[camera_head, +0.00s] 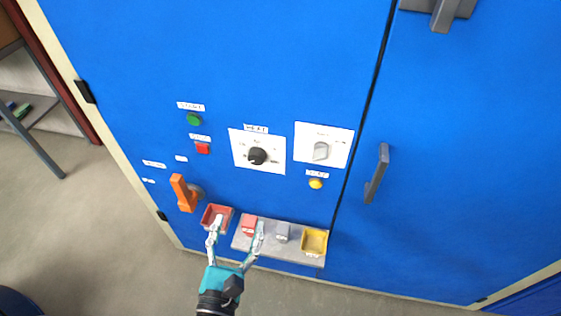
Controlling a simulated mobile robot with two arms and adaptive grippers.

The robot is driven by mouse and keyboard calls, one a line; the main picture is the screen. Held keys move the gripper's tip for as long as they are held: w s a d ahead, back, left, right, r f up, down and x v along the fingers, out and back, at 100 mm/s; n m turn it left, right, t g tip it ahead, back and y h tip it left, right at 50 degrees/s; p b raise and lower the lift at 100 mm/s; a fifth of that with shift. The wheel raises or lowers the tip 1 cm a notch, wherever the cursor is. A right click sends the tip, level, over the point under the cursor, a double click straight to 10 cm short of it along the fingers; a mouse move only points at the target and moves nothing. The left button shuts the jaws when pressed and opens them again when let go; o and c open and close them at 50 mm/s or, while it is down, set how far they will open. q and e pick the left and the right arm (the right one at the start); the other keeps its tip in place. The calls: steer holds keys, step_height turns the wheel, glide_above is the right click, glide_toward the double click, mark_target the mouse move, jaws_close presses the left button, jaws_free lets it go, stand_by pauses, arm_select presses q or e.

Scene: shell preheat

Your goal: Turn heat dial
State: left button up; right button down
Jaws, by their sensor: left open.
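The heat dial (257,156) is a black round knob on a white labelled plate (240,139) on the blue cabinet front. My left gripper (238,225) comes up from the bottom, below the dial and apart from it. Its two fingers are spread open, with no thing held between them. The fingertips are in front of the shelf area, near a red tray and a red block. The right gripper is not in the picture.
A green button (194,119), red button (203,148), yellow button (316,183) and orange handle (184,193) surround the dial. Below are a red tray (207,216), red block (249,225), grey block (282,232) and yellow tray (314,241). A door handle (377,173) sticks out.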

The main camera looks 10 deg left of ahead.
arm_select(q)
steer(key=p, duration=0.3)
glide_toward(255, 162)
steer(key=w+p, duration=0.1)
steer(key=w, duration=0.2)
steer(key=w+p, duration=0.1)
steer(key=w, duration=0.3)
steer(key=shift+w+r+p, duration=0.2)
steer(key=shift+w+p, duration=0.15)
steer(key=shift+p, duration=0.05)
steer(key=shift+w, duration=0.7)
steer(key=shift+f, duration=0.1)
steer(key=shift+c, duration=0.2)
steer(key=c, duration=1.1)
